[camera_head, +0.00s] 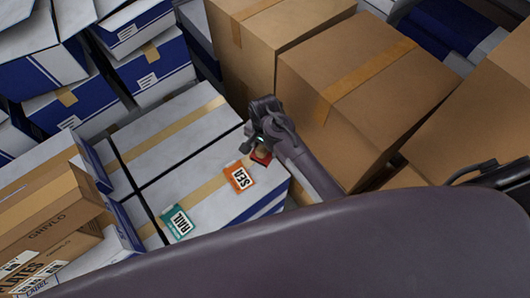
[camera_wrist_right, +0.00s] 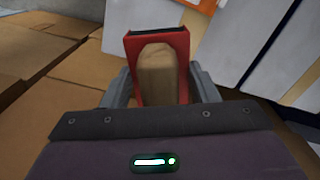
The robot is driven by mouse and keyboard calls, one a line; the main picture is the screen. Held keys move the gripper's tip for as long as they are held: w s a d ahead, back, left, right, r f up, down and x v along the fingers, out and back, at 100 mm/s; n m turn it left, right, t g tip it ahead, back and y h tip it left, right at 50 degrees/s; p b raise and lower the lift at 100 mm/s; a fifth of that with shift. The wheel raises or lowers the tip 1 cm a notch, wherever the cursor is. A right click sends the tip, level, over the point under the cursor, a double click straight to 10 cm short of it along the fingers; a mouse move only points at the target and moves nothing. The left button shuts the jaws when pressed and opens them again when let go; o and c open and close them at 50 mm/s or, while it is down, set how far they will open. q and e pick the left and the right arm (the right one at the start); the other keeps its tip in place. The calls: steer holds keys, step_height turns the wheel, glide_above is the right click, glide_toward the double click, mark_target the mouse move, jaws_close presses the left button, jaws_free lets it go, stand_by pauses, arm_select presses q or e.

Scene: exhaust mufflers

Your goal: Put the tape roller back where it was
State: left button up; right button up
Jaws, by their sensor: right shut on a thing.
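My right gripper (camera_head: 262,140) is over the near right part of the white and blue box top. In the right wrist view its fingers (camera_wrist_right: 162,88) are shut on the tape roller (camera_wrist_right: 180,42), a red frame around a tan roll. In the head view only a small red part of the tape roller (camera_head: 261,157) shows below the gripper, so I cannot tell whether it touches the box. My left gripper is not in view.
An orange SEA label (camera_head: 239,177) and a green RAIL label (camera_head: 175,223) lie on the white box (camera_head: 210,203). Large brown cartons (camera_head: 365,85) stand close on the right and behind. Smaller brown GRIVLO boxes (camera_head: 50,215) are stacked at left.

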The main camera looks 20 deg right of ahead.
mark_target(265, 155)
steer(key=shift+w+f, duration=0.1)
steer(key=shift+f, duration=2.75)
steer(key=shift+f, duration=0.1)
steer(key=o, duration=1.1)
step_height(265, 155, up, 12)
steer(key=shift+r+b, duration=0.1)
steer(key=shift+b, duration=0.2)
